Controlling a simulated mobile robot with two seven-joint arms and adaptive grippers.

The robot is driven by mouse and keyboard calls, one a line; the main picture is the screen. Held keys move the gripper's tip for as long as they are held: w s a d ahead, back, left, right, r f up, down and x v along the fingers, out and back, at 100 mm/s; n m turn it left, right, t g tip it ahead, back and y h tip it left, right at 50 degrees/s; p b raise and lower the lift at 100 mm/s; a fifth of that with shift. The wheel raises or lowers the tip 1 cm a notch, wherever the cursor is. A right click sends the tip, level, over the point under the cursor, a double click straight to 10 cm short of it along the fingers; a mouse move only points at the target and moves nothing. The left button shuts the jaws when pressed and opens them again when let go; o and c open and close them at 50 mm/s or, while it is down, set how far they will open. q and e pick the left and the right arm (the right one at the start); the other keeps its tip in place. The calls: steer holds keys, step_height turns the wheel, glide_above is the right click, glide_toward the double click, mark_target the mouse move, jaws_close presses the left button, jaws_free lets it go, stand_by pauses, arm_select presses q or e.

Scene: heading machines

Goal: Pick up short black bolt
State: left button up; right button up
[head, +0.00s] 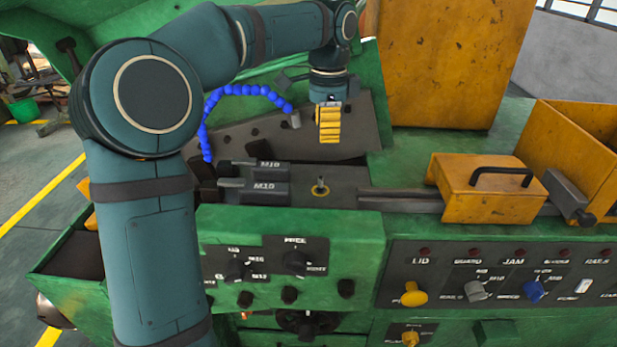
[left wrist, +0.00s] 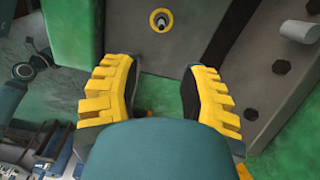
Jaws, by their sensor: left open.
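In the head view this pin (head: 319,187) stands on the grey plate, in front of and below my gripper. My right gripper is not in view.
Dark hexagonal heads (left wrist: 280,67) sit on the sloped grey plate beside the fingers. A blue segmented hose (head: 243,91) curves left of the gripper. Two blocks marked M10 (head: 252,190) lie left of the pin. A yellow lid with a black handle (head: 487,187) stands to the right.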

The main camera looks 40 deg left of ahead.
mark_target(321, 177)
arm_select(q)
step_height(321, 177, down, 8)
steer(key=shift+f+b, duration=0.15)
steer(key=shift+b, duration=0.65)
steer(key=f, duration=0.4)
steer(key=shift+s+a+f+b, duration=0.25)
steer(key=shift+a+f+b, duration=0.05)
steer(key=shift+a+b, duration=0.1)
steer(key=shift+d+f, duration=0.1)
steer(key=shift+f, duration=0.35)
jaws_close()
